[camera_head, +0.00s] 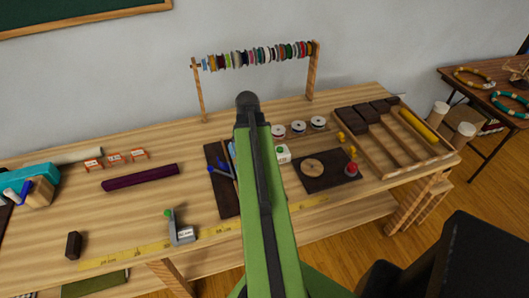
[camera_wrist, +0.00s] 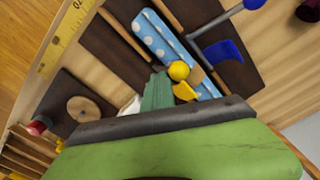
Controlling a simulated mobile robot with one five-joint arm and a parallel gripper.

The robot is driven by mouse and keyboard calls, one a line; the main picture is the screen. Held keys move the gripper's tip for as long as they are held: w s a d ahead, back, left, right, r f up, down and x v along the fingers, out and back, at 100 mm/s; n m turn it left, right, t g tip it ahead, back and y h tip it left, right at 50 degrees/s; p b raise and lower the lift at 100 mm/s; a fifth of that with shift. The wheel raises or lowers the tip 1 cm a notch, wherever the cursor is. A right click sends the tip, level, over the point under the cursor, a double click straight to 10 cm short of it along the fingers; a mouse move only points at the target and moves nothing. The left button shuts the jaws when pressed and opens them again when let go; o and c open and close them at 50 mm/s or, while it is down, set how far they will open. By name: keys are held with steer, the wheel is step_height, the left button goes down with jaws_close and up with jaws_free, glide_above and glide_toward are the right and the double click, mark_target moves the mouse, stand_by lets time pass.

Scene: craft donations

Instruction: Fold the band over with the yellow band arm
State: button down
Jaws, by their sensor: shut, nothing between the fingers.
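The band (camera_wrist: 165,40), light blue with white dots, lies flat along a dark board (camera_wrist: 112,45) in the wrist view. Beside its lower part is the yellow band arm, with a round yellow knob (camera_wrist: 179,71) and a yellow plate below it. My gripper (camera_wrist: 160,76), dark green, is shut and empty. Its tip is just left of the yellow knob; I cannot tell whether they touch. A blue arm (camera_wrist: 222,50) with a grey rod lies to the right of the band. In the head view my own arm hides the yellow band arm and most of the band.
A dark plate with a wooden disc (camera_head: 312,167) and a red knob (camera_head: 351,169) stands right of my arm. A grey lever device (camera_head: 181,233) stands front left. A spool rack (camera_head: 255,57) stands behind. A divided wooden tray (camera_head: 436,155) is at right. A purple roll (camera_head: 140,177) lies left.

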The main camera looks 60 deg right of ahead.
steer(key=shift+r, duration=0.1)
step_height(320, 180, up, 9)
steer(key=p, duration=0.9)
